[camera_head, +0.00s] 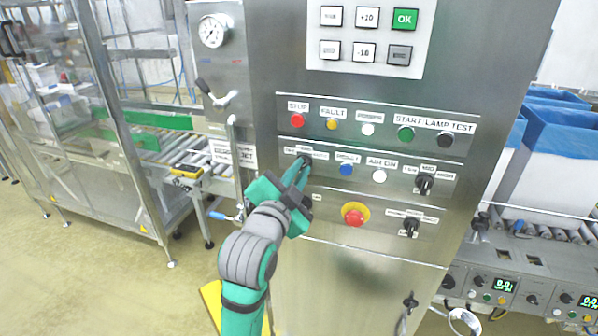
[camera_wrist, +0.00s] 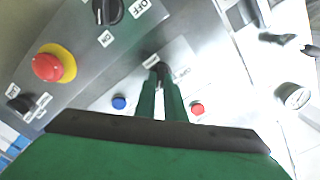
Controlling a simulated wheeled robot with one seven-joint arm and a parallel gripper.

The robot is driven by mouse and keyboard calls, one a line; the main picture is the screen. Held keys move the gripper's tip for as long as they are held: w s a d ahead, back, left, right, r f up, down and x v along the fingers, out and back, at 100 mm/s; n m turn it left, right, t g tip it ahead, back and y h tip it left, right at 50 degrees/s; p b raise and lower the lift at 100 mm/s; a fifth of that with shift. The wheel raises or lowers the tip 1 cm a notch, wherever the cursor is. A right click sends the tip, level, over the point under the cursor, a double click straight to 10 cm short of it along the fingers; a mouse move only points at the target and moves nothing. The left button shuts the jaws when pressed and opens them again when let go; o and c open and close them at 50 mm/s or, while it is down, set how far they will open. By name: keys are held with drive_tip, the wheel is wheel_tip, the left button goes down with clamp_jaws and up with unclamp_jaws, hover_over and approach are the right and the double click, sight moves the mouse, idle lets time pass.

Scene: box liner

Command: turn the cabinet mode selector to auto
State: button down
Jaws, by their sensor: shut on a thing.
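The mode selector is a small black rotary knob (camera_head: 306,158) at the left end of the cabinet's second control row, left of the blue button (camera_head: 346,169). My green gripper (camera_head: 301,172) reaches up to it from below left, with its fingertips at the knob. In the wrist view, the two green fingers (camera_wrist: 164,80) close around the black knob (camera_wrist: 158,66). The fingers hide part of the knob and its label, so I cannot tell which position it points to.
The red emergency stop (camera_head: 354,214) on a yellow ring sits right of and below my gripper. Other black knobs (camera_head: 424,184) are further right. A red stop button (camera_head: 297,120) is just above. A valve handle (camera_head: 216,96) and pipe stand at the cabinet's left.

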idle(0.4)
drive_tip(key=c, duration=1.8)
unclamp_jaws()
drive_tip(key=shift+c, duration=0.2)
drive_tip(key=v, duration=1)
drive_tip(key=shift+s, duration=0.35)
drive_tip(key=shift+a, duration=0.1)
